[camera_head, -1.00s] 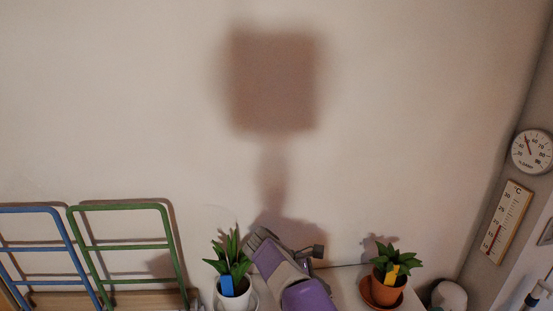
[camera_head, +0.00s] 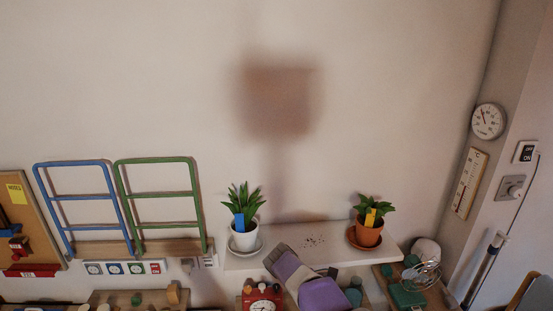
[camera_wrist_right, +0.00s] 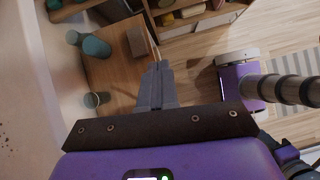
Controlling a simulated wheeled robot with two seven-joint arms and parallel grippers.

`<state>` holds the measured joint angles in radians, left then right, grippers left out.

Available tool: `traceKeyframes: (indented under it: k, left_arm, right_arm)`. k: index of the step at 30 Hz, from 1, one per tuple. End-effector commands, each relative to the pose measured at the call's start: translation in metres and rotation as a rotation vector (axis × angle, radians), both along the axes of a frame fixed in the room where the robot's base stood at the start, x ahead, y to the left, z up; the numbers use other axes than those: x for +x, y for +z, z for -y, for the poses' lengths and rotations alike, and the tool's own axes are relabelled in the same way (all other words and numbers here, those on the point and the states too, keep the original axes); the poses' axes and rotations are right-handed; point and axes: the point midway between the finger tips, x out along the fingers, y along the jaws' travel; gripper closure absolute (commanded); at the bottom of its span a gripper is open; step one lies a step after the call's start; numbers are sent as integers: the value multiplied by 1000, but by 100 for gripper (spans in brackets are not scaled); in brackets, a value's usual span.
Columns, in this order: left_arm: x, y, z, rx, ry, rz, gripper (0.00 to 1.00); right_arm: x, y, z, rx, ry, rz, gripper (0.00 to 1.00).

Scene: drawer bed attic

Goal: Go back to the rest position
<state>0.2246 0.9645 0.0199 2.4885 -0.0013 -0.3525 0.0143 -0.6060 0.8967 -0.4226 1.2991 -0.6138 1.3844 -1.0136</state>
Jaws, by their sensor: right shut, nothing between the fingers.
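My right gripper (camera_wrist_right: 158,70) shows in the right wrist view with its grey fingers together and nothing held between them. It points away from the purple wrist housing, above a wooden surface and the floor. In the head view, a purple and grey part of my arm rises from the bottom edge, in front of the white shelf (camera_head: 290,259). My left gripper is not in view.
A plant in a white pot (camera_head: 244,238) and one in a terracotta pot (camera_head: 368,234) stand on the shelf, with dark specks between. In the wrist view, a teal cup (camera_wrist_right: 96,47) stands left of the fingers.

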Motion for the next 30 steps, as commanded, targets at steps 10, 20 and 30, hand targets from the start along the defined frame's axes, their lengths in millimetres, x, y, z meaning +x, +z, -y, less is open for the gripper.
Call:
traceKeyframes:
  k: [10,20,30]
  left_arm:
    - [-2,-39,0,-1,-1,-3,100]
    - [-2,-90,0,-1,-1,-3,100]
    - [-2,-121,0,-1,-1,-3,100]
  right_arm:
    - [-54,-195,8,327,-288,17,100]
    - [-183,-365,-24,684,-1071,118,100]
    - [-263,-406,-37,727,-1743,268,100]
